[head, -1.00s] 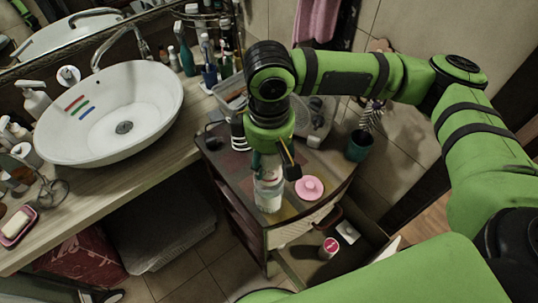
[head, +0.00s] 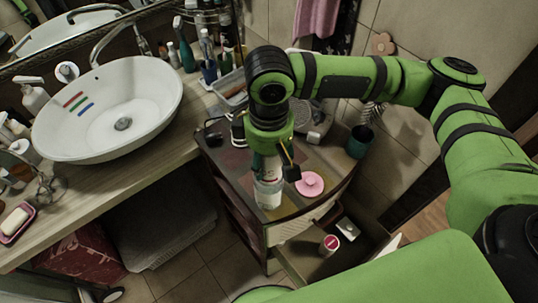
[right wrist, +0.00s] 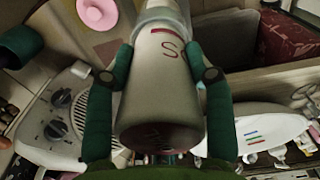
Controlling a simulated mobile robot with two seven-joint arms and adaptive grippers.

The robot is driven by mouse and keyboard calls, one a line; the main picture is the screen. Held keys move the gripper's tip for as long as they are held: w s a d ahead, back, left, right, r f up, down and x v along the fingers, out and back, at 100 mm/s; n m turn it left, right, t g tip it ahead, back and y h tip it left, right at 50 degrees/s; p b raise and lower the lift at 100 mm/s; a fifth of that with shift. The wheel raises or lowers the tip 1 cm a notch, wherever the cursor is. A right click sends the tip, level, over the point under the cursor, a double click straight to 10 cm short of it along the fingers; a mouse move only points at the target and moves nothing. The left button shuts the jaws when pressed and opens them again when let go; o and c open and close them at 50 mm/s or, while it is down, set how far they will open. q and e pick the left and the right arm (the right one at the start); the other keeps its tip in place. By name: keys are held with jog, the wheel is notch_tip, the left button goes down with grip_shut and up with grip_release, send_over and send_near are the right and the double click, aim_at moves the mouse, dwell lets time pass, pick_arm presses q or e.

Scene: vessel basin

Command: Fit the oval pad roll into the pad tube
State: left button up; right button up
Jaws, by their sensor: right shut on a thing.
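My right gripper (head: 268,168) points down over the small wooden cabinet. In the right wrist view its two dark green fingers (right wrist: 165,75) are closed on the sides of the pad roll (right wrist: 155,95), which is pale with red print and a dark reddish end. The roll's far end meets the rim of the clear pad tube (right wrist: 158,14) and seems to be at least partly inside it; the exact depth is hard to tell. The tube (head: 268,193) stands upright near the cabinet's front edge. My left gripper is not in view.
A round pink lid (head: 309,184) lies right of the tube. A plastic box (head: 233,92), a grey device (head: 312,127) and a green cup (head: 360,141) stand behind. An open drawer below holds a pink-topped can (head: 329,245). The basin (head: 150,100) is at left.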

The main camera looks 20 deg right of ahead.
jog(key=shift+f+b, duration=0.6)
jog(key=shift+f, duration=0.9)
jog(key=o, duration=1.3)
jog(key=shift+r, duration=0.1)
notch_tip(320, 180, up, 12)
jog(key=shift+f, duration=0.1)
